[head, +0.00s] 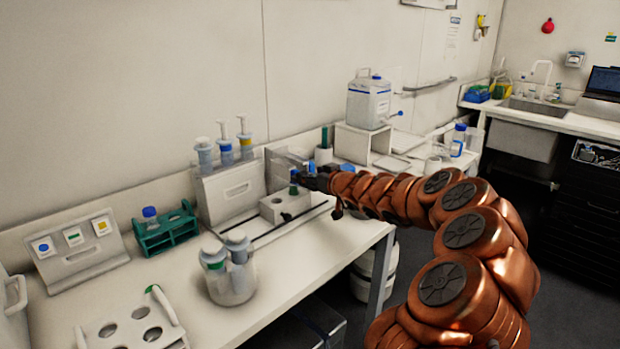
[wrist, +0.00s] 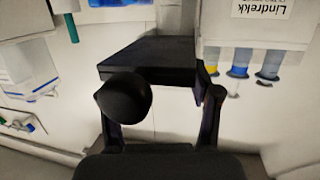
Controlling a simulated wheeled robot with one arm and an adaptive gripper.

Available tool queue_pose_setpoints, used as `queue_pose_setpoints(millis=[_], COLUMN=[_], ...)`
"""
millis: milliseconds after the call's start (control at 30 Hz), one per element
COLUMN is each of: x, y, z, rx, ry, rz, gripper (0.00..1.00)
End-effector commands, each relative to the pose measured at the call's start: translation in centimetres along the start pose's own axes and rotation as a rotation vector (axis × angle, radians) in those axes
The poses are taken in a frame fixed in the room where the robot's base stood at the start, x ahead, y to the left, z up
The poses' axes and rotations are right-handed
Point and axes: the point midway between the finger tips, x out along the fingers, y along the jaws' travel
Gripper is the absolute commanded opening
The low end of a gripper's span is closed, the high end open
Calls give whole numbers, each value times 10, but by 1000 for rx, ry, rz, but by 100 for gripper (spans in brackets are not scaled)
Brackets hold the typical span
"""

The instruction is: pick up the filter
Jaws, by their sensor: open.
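My gripper (head: 312,179) is at the end of the copper arm, above the back bench near a small white block with holes (head: 270,210). In the wrist view my gripper (wrist: 166,98) has its two dark fingers spread apart. A dark round object (wrist: 125,98) shows in front of the left finger and hides its tip. A dark flat box shape (wrist: 148,60) lies beyond the fingers; I cannot tell whether it touches them. A small green-topped item (head: 293,189) is just left of my gripper in the head view. I cannot clearly identify the filter.
A white stand with several syringe-like tubes (head: 230,185) is left of my gripper. A clear jar with tubes (head: 235,285), a green rack (head: 165,232) and a white holed rack (head: 100,335) are on the bench. A carboy (head: 368,105) stands behind. The bench front is partly clear.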

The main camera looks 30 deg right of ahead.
Motion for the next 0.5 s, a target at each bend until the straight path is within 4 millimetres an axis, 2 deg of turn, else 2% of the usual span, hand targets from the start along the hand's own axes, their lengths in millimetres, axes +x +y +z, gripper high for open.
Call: queue_pose_setpoints(millis=[67, 400, 500], x=[0, 0, 0], y=[0, 0, 0], z=[0, 0, 0], rx=[0, 0, 0], ry=[0, 0, 0], rz=[0, 0, 0], gripper=[63, 27, 20])
